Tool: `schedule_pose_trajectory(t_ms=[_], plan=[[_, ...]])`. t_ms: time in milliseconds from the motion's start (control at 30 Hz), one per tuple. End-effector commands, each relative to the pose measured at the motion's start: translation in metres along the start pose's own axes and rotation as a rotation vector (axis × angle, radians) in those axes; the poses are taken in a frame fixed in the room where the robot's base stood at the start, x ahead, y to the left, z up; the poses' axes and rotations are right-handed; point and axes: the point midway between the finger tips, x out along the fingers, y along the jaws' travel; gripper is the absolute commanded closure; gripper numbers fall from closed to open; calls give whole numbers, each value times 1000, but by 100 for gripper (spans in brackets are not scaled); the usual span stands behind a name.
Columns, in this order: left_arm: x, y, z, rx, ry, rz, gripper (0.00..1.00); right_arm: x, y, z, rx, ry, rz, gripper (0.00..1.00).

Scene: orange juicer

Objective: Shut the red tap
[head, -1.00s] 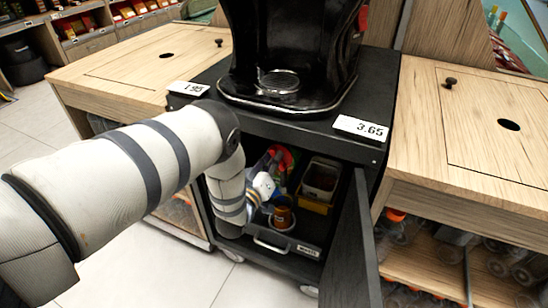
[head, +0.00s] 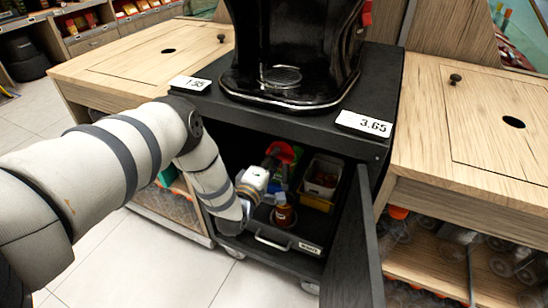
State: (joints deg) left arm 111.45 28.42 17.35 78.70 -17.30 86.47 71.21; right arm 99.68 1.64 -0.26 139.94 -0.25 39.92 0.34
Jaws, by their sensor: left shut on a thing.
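The red tap (head: 282,152) shows as a small red piece inside the open lower cabinet under the black juicer. My left arm reaches into the cabinet from the left. My left gripper (head: 271,163) is at the red piece and shut on it; the fingers are small and dark here, so the exact contact is hard to see. A pale blue part (head: 280,198) is below it, above an orange-brown cup (head: 284,216). My right gripper is not in view.
The open cabinet door (head: 352,245) stands at the right of the opening. A yellow bin (head: 317,203) and a pale container (head: 322,176) sit to the right inside. A drawer handle (head: 272,242) is below. Wooden counters (head: 480,120) flank the cabinet.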

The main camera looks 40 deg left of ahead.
Motion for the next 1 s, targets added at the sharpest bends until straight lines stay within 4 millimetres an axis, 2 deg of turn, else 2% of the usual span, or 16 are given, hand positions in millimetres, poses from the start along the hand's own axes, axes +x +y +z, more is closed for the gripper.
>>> schedule_pose_trajectory(t_ms=[333,900,933,1000], plan=[[-1,-3,2,-134,-5,-5,100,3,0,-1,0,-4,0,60],[-1,-3,2,-161,-5,-5,100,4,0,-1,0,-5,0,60],[-1,-3,2,-161,-5,-5,84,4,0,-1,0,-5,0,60],[-1,-3,2,-160,-5,-5,68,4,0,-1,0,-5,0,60]])
